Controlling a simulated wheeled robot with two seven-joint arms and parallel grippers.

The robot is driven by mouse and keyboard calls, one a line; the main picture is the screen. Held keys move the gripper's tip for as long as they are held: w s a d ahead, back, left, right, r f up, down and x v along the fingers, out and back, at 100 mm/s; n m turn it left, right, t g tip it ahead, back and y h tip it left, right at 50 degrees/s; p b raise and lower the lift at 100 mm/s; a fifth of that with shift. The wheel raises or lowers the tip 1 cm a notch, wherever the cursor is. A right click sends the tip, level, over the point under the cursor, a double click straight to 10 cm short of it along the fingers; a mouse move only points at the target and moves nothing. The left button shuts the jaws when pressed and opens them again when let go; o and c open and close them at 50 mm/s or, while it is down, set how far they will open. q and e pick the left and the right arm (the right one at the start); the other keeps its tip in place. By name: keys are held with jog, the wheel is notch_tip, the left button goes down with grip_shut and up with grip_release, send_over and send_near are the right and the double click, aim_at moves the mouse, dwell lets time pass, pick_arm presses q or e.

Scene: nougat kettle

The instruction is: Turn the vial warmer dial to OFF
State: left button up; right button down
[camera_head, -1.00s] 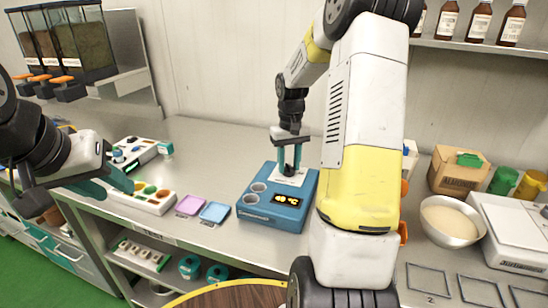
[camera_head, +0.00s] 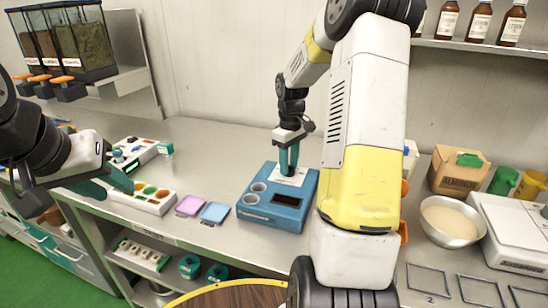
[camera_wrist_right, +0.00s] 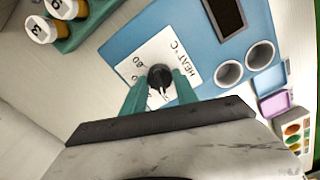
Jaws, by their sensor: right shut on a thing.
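The blue vial warmer (camera_head: 272,214) stands on the steel counter. Its display (camera_head: 285,200) is dark. It has round wells on its left side and a white dial plate at its back. In the right wrist view, the black dial (camera_wrist_right: 160,77) sits on the plate marked "HEAT °C" (camera_wrist_right: 150,58). My right gripper (camera_head: 289,172) reaches down to the dial, and its teal fingers (camera_wrist_right: 160,84) are shut on it from both sides. Some plate markings are hidden by the fingers. My left gripper (camera_head: 108,186) is open and empty, near the tray of coloured wells.
A purple dish (camera_head: 190,205) and a blue dish (camera_head: 215,212) lie left of the warmer. A white tray with coloured wells (camera_head: 150,203) is further left. A bowl (camera_head: 449,220), scale (camera_head: 515,230) and almond box (camera_head: 458,171) stand right. The counter behind the warmer is clear.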

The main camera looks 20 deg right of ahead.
dwell(0.3)
jog(key=c, duration=0.9)
grip_release()
jog(key=shift+c, duration=0.2)
notch_tip(320, 180, up, 8)
jog(key=shift+f, duration=0.1)
